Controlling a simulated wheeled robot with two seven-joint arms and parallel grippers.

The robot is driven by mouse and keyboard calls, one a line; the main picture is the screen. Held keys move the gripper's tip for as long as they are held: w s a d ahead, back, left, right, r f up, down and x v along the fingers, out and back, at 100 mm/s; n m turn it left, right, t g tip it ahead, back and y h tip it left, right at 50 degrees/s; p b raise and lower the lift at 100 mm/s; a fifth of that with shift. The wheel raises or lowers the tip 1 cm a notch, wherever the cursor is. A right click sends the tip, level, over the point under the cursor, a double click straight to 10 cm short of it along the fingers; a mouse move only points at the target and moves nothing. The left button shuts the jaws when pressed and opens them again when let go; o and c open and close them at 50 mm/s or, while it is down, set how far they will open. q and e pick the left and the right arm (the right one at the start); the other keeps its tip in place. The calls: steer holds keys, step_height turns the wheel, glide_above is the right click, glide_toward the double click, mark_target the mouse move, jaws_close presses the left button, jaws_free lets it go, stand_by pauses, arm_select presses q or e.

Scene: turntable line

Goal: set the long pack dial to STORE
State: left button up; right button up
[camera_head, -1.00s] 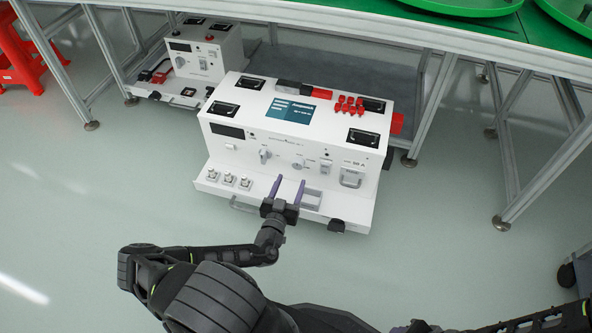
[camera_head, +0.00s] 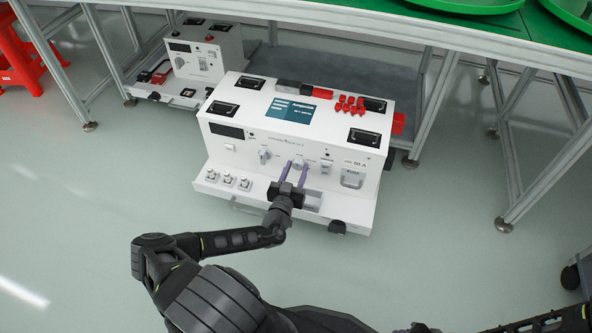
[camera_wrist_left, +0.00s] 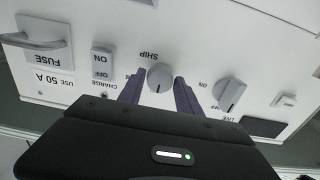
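The white long pack (camera_head: 225,150) stands on the floor, partly under the table. Its round grey dial (camera_wrist_left: 160,78) is on the front panel, with the word SHIP upside down above it in the wrist view. A small pale line shows on the dial's lower part there; I cannot read a STORE label. The dial (camera_head: 298,163) is small in the head view. My left gripper (camera_head: 296,171) reaches the panel, and its two purple fingers stand on either side of the dial. In the wrist view, narrow gaps seem to separate the fingers (camera_wrist_left: 160,92) from it. My right gripper is out of view.
Another knob (camera_wrist_left: 229,94) and an ON switch (camera_wrist_left: 103,63) flank the dial. The fuse handle (camera_head: 353,178) is at the panel's right. A ledge (camera_head: 212,187) with connectors sticks out below. A smaller white unit (camera_head: 205,55) stands behind left. Open floor lies in front.

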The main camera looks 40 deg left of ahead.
arm_select(q)
jaws_close()
steer(key=shift+m, duration=0.3)
steer(key=shift+r+m+p, duration=0.15)
steer(key=shift+m+p, duration=0.95)
steer(key=m+p, duration=0.1)
steer(key=m, duration=0.1)
steer(key=shift+m, duration=0.3)
steer(key=m+p, duration=0.2)
steer(key=m, duration=0.2)
steer(key=shift+m, duration=0.3)
steer(key=shift+m+p, duration=0.85)
steer(key=shift+m, duration=1.05)
